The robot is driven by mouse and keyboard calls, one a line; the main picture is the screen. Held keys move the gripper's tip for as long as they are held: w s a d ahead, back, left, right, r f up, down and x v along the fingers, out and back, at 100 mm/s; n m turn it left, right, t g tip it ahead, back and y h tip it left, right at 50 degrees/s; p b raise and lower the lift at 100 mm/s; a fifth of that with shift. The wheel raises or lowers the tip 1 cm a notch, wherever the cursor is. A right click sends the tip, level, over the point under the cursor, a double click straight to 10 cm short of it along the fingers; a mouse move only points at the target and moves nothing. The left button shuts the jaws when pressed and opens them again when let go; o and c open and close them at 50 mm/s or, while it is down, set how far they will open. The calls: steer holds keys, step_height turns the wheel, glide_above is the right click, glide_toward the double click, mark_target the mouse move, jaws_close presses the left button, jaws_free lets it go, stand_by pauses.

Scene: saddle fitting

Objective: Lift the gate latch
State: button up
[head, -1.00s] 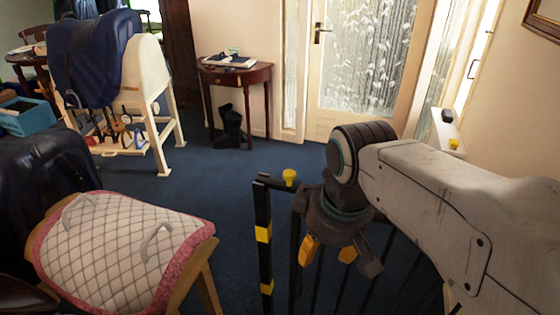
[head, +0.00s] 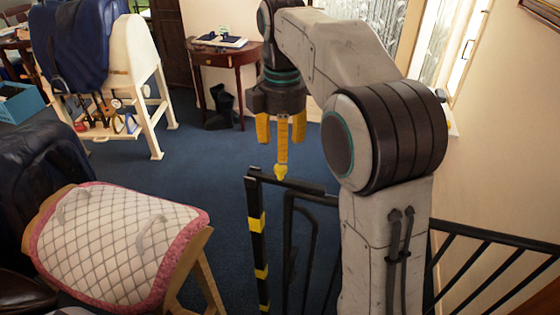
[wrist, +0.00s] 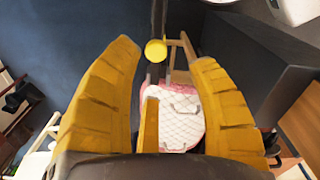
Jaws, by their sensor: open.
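The gate latch shows as a yellow knob (head: 280,172) on the black gate's top rail, close to the post with yellow bands (head: 257,222). My gripper (head: 281,150) points down above the knob, its yellow fingers spread open and empty. In the head view one fingertip appears right over the knob; I cannot tell whether it touches. In the wrist view the round knob (wrist: 155,50) lies between the two outer fingers, towards the far side, with a shorter third finger below it. The latch's parts under the knob are hidden or too small to tell.
A wooden stand with a quilted white pad (head: 130,235) stands left of the gate. A saddle rack (head: 135,60) and a small table (head: 228,55) stand farther back. Black railing (head: 490,240) runs right behind my arm. Blue carpet (head: 190,170) is clear between.

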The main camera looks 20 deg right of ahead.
mark_target(281, 167)
steer(key=shift+w, duration=0.25)
steer(key=shift+w+f+n, duration=0.1)
steer(key=shift+f+n, duration=0.1)
steer(key=shift+n, duration=0.1)
steer(key=shift+f+b, duration=0.6)
steer(key=shift+f, duration=2.8)
steer(key=shift+c, duration=0.2)
jaws_close()
